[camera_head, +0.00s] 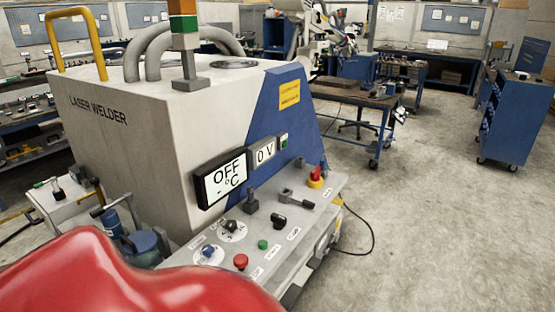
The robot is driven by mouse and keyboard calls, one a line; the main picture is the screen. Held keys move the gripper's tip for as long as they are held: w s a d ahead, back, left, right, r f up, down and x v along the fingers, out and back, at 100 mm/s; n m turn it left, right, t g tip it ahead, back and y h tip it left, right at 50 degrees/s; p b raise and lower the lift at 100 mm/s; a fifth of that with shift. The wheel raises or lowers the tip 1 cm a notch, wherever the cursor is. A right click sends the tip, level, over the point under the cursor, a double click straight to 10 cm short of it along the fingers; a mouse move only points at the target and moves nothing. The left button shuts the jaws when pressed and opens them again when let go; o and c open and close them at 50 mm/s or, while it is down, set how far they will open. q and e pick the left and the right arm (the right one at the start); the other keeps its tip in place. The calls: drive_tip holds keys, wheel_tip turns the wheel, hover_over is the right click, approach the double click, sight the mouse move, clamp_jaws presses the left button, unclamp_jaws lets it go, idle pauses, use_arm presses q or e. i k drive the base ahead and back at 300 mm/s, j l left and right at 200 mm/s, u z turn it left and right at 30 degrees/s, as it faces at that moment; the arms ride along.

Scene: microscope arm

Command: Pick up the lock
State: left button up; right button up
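I cannot make out a lock for certain in the head view. A grey and blue machine (150,135) labelled LASER WELDER fills the left half. Its sloping control panel (276,262) carries a red and yellow rotary switch (316,178), a red button (240,261), a green button (263,244), and several dark knobs and levers. The display (221,178) reads OFF and the smaller one (264,151) reads 0 V. Neither of my grippers is in view. A large glossy red surface covers the lower left corner and hides what is behind it.
A small pale cart (70,197) with small items stands left of the machine. A blue-legged workbench (358,96) and a blue cabinet (515,118) stand behind and right. A black cable (372,232) lies on the floor (440,240), which is otherwise clear at right.

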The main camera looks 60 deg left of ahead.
sight(323, 164)
drive_tip(key=i+j+u, duration=0.1)
drive_tip(key=i+u, duration=0.7)
drive_tip(key=i+l+u, duration=0.15)
drive_tip(key=i+u, duration=0.2)
drive_tip(key=i+l+u, duration=0.4)
drive_tip(key=i+j, duration=0.1)
